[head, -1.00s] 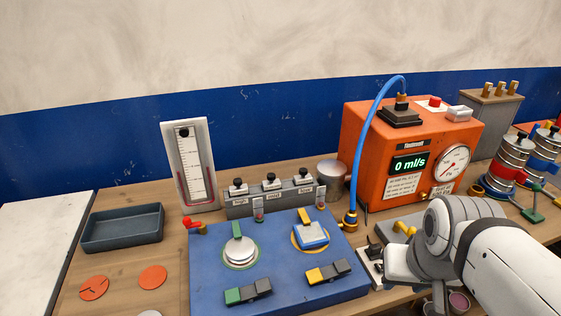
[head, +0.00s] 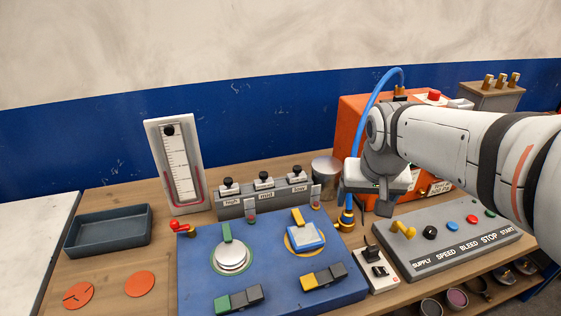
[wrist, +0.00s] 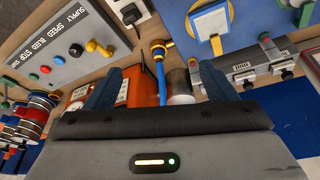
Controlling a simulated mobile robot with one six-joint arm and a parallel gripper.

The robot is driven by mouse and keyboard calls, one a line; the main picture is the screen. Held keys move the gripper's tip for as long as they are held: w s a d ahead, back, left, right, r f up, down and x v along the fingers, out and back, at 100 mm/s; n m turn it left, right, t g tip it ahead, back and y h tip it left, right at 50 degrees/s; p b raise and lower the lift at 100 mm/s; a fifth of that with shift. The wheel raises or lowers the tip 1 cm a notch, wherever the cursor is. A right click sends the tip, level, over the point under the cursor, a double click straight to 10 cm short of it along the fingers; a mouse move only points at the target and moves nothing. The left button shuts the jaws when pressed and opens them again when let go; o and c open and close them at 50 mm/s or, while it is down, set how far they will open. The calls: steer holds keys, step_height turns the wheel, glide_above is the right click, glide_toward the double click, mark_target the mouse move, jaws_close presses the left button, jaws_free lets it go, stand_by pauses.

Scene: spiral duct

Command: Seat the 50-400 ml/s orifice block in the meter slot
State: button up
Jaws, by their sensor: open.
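My gripper (head: 382,203) is open and empty, in front of the orange flow meter (head: 362,130); its two dark fingers stand apart in the wrist view (wrist: 158,85). A grey rack (head: 262,204) holds three dark-knobbed orifice blocks: one marked high (head: 229,187), a middle one (head: 264,181) and one marked low (head: 297,175). The rack also shows at upper right in the wrist view (wrist: 258,66). I cannot read 50-400 ml/s on any block. My arm hides most of the meter's front, its display and dial; the meter slot cannot be made out.
A blue hose (head: 358,137) arches from the meter to a brass fitting by the blue test board (head: 200,268). A metal cup (head: 325,168) stands between rack and meter. The control panel (head: 450,240) lies at right. An empty tray (head: 108,232) is at left.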

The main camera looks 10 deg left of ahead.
steer(key=shift+o, duration=0.3)
steer(key=w+a+f, duration=0.2)
steer(key=w+a, duration=0.8)
steer(key=w, duration=0.1)
steer(key=shift+w+f+n+b, duration=0.15)
steer(key=shift+n+b, duration=0.25)
glide_above(263, 174)
steer(key=s, duration=0.2)
steer(key=shift+n+t+y, duration=0.3)
steer(key=shift+n+y, duration=0.1)
steer(key=f, duration=0.7)
steer(key=shift+s+d+f+b, duration=0.1)
steer(key=shift+d+f+b, duration=0.15)
steer(key=shift+f+b, duration=0.1)
steer(key=p+x, duration=0.2)
steer(key=x, duration=0.5)
steer(key=c, duration=1.2)
